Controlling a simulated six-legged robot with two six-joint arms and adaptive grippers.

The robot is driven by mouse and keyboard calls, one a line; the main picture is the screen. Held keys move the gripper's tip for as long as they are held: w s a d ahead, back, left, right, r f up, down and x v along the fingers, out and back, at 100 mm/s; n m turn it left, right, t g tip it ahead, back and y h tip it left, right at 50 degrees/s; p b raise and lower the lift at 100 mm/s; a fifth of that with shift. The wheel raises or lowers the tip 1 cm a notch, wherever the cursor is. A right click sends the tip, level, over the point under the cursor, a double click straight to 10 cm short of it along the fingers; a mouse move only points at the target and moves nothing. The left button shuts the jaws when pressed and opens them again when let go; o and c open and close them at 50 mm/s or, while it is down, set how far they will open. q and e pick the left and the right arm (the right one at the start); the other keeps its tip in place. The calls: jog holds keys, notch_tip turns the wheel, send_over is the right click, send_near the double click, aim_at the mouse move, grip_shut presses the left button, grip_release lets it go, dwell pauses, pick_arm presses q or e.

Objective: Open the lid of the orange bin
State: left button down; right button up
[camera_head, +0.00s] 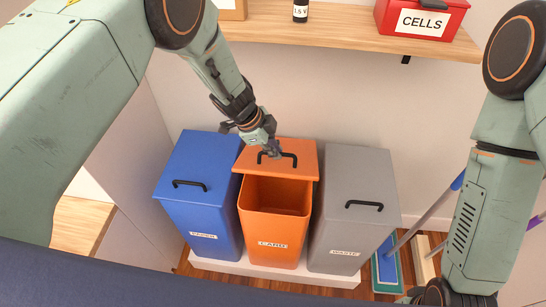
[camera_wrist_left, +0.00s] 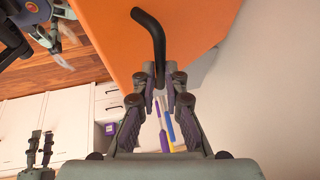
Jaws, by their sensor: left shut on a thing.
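The orange bin (camera_head: 274,225) stands between two other bins and carries a "CARD" label. Its lid (camera_head: 308,158) is raised, and the inside shows below the lid's front edge. A black bar handle (camera_head: 291,157) sits on the lid. My left gripper (camera_head: 272,152) is shut on this handle at its left part. In the left wrist view the lid (camera_wrist_left: 205,30) fills the top, and the fingers (camera_wrist_left: 160,78) close around the lower end of the black handle (camera_wrist_left: 150,30). My right gripper (camera_head: 440,294) shows only partly at the bottom edge; its fingers are hidden.
A blue bin (camera_head: 200,160) stands left and a grey bin (camera_head: 360,175) right, both lidded and close beside the orange one. A wooden shelf (camera_head: 330,30) runs above, with a red CELLS box (camera_head: 420,18). Mops (camera_head: 386,270) stand at right.

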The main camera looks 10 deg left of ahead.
pick_arm(q)
jog(key=shift+w+a+r, duration=0.1)
jog(key=shift+w+r, duration=1.25)
jog(key=shift+w, duration=0.3)
jog(key=c, duration=1.8)
grip_release()
jog(key=shift+c, duration=0.2)
jog(key=o, duration=0.4)
jog(key=shift+w+f, duration=0.5)
jog(key=shift+w, duration=0.15)
jog(key=shift+o, duration=0.2)
jog(key=v, duration=1.2)
jog(key=shift+s+r, duration=0.2)
